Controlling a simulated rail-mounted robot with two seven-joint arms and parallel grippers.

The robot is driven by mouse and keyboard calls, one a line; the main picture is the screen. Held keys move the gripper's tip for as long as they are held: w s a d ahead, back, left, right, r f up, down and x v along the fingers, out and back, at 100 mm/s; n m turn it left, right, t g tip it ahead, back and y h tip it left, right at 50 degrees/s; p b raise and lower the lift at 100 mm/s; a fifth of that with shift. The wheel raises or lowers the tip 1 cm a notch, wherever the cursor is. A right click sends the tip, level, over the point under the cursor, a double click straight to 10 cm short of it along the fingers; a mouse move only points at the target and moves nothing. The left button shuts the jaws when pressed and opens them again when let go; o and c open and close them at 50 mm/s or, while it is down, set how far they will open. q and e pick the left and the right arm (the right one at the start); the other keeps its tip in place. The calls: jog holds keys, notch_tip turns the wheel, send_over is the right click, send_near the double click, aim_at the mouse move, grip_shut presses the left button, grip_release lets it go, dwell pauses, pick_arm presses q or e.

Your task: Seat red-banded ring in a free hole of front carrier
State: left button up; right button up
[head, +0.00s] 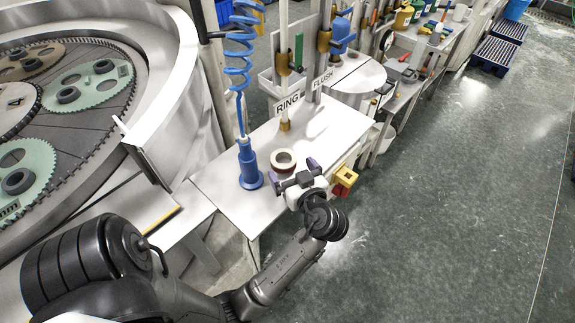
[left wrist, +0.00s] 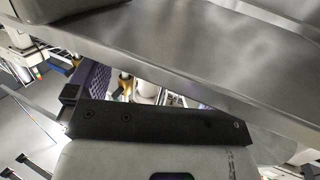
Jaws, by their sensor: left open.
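The red-banded ring (head: 283,161), pale with a dark red band, sits on the white side table (head: 222,187) in the head view. My left gripper (head: 293,173) is open just in front of and to the right of the ring, its purple-padded fingers apart. Whether it touches the ring I cannot tell. The front carrier (head: 38,160) is a pale green toothed plate at the left, inside the round lapping machine; a dark ring lies in it, and the picture edge cuts it off. The left wrist view shows a purple finger pad (left wrist: 95,82) under a grey metal surface; I cannot make out the ring there.
A blue air tool (head: 249,168) on a coiled hose stands left of the ring. Posts with "RING" (head: 288,103) and "FLUSH" signs rise behind. The machine's tall metal rim (head: 165,98) lies between table and carriers. A yellow-and-red box (head: 345,178) is on the table's right side.

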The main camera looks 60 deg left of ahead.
pick_arm(q)
jog(key=shift+s+d+r, duration=0.1)
jog(key=shift+d+r, duration=0.05)
jog(key=shift+d, duration=1)
jog(key=shift+d+r, duration=0.15)
jog(key=shift+d, duration=0.55)
pick_arm(e)
jog(key=shift+s+d+f, duration=0.1)
jog(key=shift+s+f, duration=0.15)
jog(key=shift+s, duration=0.35)
